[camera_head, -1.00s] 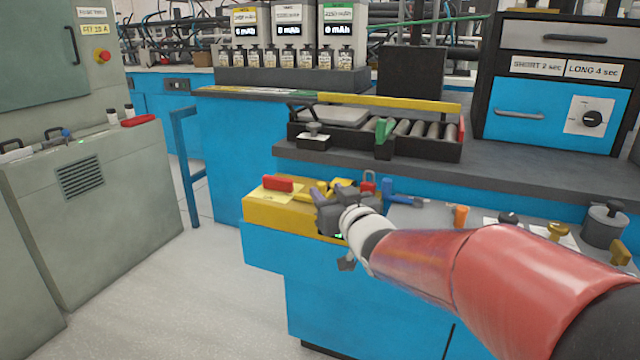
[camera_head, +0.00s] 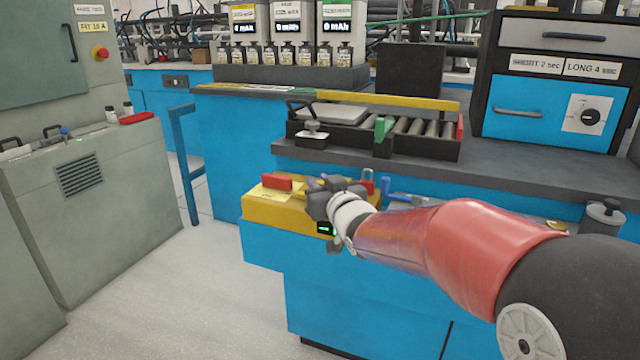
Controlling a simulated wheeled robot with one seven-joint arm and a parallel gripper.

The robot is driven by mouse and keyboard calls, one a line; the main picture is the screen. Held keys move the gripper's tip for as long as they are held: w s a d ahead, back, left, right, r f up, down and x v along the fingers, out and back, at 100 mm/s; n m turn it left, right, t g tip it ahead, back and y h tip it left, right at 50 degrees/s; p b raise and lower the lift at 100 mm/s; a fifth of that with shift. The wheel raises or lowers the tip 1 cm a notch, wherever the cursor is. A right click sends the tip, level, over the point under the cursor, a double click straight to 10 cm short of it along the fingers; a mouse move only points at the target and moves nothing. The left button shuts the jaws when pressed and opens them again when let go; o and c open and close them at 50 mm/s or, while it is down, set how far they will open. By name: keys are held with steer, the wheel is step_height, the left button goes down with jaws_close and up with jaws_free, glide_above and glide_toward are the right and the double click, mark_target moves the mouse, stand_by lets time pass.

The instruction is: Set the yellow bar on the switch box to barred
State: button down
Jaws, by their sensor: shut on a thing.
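The yellow switch box (camera_head: 268,216) sits at the left end of the low blue bench, with a red block (camera_head: 277,182) and a pale label on its top. My gripper (camera_head: 322,184) is over the right part of the box top. It is shut on the yellow bar, which is mostly hidden behind the jaws and wrist. The bar's exact angle cannot be told. A padlock with a red body (camera_head: 368,184) stands just behind and to the right of my gripper.
A blue handle (camera_head: 386,187) lies right of the padlock. Behind, a roller tray with a long yellow rail (camera_head: 390,101) stands on the dark counter. My arm covers much of the low bench top. The floor at left is clear.

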steer(key=shift+w+a+f+b, duration=0.15)
steer(key=shift+w+a+b, duration=0.05)
steer(key=shift+a+b, duration=0.45)
steer(key=shift+w+a+b, duration=0.25)
steer(key=shift+a+b, duration=0.35)
steer(key=shift+b, duration=0.05)
steer(key=shift+r, duration=0.2)
steer(key=c, duration=1.3)
jaws_free()
steer(key=shift+c, duration=0.2)
steer(key=v, duration=0.7)
steer(key=shift+s+d, duration=0.2)
steer(key=shift+s, duration=0.15)
steer(key=shift+o, duration=0.2)
